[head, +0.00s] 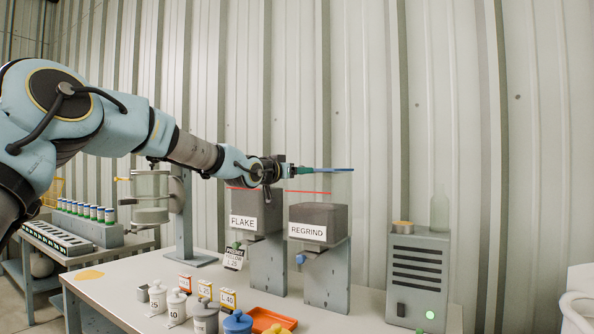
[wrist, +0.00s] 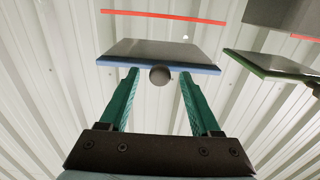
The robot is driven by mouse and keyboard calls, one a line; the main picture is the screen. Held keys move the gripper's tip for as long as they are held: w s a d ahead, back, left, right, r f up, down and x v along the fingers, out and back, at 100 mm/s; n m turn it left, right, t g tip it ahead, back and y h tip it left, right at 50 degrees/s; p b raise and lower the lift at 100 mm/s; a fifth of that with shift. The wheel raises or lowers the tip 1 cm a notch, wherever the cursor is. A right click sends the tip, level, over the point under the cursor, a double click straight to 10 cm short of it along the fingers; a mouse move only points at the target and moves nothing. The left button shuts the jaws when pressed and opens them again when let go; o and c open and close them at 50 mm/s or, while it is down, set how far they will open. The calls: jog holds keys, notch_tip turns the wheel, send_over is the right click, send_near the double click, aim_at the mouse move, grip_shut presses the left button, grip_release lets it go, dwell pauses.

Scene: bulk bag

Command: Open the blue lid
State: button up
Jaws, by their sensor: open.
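A flat plate with a blue edge (wrist: 158,56) lies straight ahead of my gripper in the wrist view. In the head view this plate shows as a thin blue strip (head: 335,169) above the REGRIND hopper (head: 318,216). A round grey knob (wrist: 160,75) shows at the plate's near edge. My gripper (head: 300,170) has green fingers and is open. In the wrist view its fingertips (wrist: 158,80) stand on either side of the knob, with gaps visible. I cannot tell whether the fingertips touch the plate. A blue jar (head: 237,322) stands on the table, partly cut off.
The FLAKE hopper (head: 257,211) stands left of the REGRIND one. A green-edged plate (wrist: 275,66) is at the right in the wrist view. A red strip (wrist: 165,16) runs above the blue-edged plate. Jars, an orange tray (head: 272,319) and a grey cabinet (head: 417,278) occupy the table.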

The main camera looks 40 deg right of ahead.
grip_shut()
dwell(0.4)
dwell(0.9)
